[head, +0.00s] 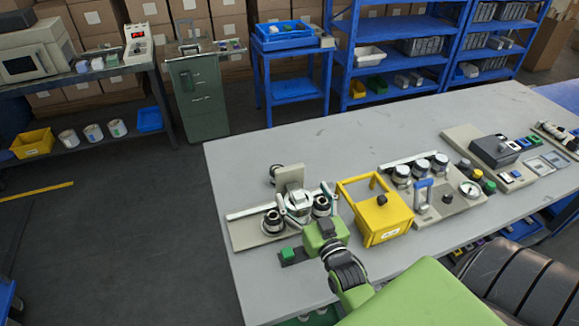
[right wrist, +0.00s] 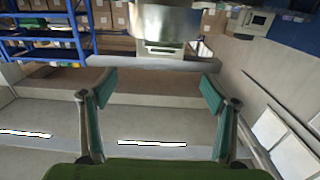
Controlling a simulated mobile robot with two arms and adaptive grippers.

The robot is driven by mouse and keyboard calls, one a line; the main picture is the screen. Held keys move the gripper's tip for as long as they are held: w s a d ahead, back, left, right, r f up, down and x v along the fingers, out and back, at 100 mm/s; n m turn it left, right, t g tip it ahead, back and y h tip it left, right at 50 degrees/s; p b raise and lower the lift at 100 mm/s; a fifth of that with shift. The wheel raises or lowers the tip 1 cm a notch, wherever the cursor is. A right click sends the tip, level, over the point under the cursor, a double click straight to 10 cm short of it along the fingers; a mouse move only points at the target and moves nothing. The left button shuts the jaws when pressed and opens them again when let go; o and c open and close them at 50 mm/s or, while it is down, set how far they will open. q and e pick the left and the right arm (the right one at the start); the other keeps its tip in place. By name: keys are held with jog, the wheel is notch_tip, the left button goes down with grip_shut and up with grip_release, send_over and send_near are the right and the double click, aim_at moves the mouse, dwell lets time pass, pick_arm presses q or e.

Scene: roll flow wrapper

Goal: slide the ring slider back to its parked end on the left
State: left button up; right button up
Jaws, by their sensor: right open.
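A beige fixture (head: 243,236) lies on the left part of the grey table. It carries an upright beige block (head: 291,178), a silver round part (head: 298,204) that looks like the ring slider, and dark-and-silver knobs (head: 273,221) at its sides. My right gripper (head: 303,195) reaches in from the front, its open fingers on either side of the silver part. In the right wrist view the green-padded fingers (right wrist: 159,80) stand apart with nothing between the pads; a metal cylinder (right wrist: 166,20) shows beyond them, cut by the top edge. Contact cannot be told. My left gripper is out of view.
A yellow box with a handle (head: 384,220) stands close to the right of my gripper. A green button (head: 287,253) sits in front of the fixture. Further right are a gauge panel (head: 450,205) and a dark box (head: 494,150). The table (head: 340,145) behind is clear.

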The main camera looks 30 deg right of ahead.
aim_at(291, 171)
jog(key=x, duration=0.4)
jog(key=shift+w+p, duration=0.25)
jog(key=shift+p, duration=0.15)
jog(key=p+x, duration=0.1)
jog(key=x, duration=0.4)
jog(key=shift+w, duration=0.25)
jog(key=shift+w+d+f, duration=0.15)
jog(key=shift+w+d, duration=0.05)
jog(key=shift+w, duration=0.25)
jog(key=c, duration=1.6)
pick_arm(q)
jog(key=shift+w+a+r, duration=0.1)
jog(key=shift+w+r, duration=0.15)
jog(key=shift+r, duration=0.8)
